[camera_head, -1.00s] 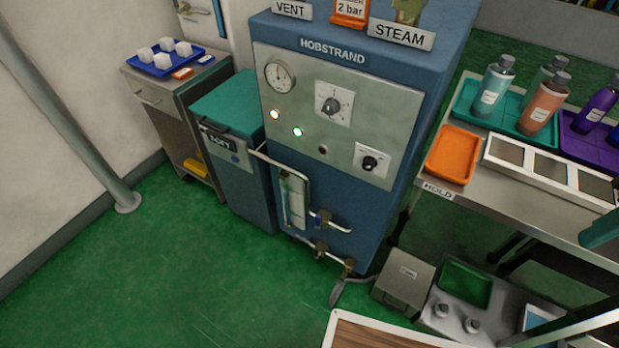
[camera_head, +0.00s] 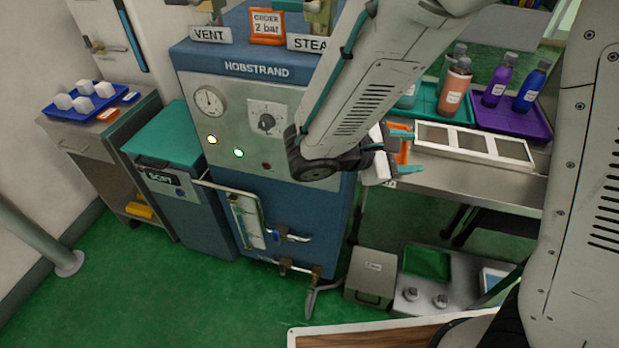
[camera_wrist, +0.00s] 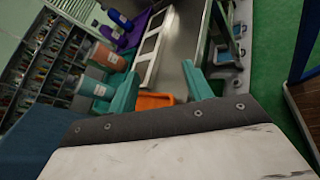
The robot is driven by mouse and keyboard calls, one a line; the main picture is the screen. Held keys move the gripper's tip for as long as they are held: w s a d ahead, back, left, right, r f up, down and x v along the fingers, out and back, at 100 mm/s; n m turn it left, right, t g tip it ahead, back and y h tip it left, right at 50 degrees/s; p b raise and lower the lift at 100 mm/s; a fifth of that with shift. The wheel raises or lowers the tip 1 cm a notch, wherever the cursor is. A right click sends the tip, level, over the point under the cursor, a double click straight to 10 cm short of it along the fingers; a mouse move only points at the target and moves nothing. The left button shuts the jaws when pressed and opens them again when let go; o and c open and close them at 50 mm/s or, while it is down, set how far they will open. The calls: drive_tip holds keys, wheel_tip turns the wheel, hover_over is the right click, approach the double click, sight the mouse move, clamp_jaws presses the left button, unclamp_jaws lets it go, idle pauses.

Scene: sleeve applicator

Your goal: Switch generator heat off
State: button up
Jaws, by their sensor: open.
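The blue HOBSTRAND generator (camera_head: 256,70) stands in the middle of the head view. Its grey panel carries a round gauge (camera_head: 209,101), a dark selector knob (camera_head: 267,122), a lit amber lamp (camera_head: 212,139), a lit greenish-white lamp (camera_head: 238,153) and a dark reddish lamp (camera_head: 266,166). My arm hides the panel's lower right, where a second knob showed earlier. My gripper (camera_head: 403,150), with teal fingers, is open right of the generator, over the bench side. The wrist view shows my gripper (camera_wrist: 160,72) open and empty, facing the bench, with no panel visible between the fingers.
A teal-lidded bin (camera_head: 170,135) stands left of the generator. Pipes and valves (camera_head: 285,235) project from its front. Green floor lies open at front left.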

drive_tip(key=w+a+f+n+t+y, duration=0.1)
drive_tip(key=a+f+n+t+y, duration=0.3)
drive_tip(key=a+f+n+t, duration=0.5)
drive_tip(key=w+a+f+n+t+y, duration=0.1)
drive_tip(key=a+f+n+t+y, duration=0.45)
drive_tip(key=a, duration=0.55)
drive_tip(key=shift+n+g+h, duration=0.55)
drive_tip(key=shift+g+h, duration=0.2)
drive_tip(key=shift+h, duration=0.2)
drive_tip(key=w, duration=0.2)
drive_tip(key=w+d+f, duration=0.1)
drive_tip(key=w, duration=0.2)
drive_tip(key=w+d+f, duration=0.1)
drive_tip(key=w, duration=0.1)
drive_tip(key=shift+w, duration=0.25)
drive_tip(key=c, duration=1)
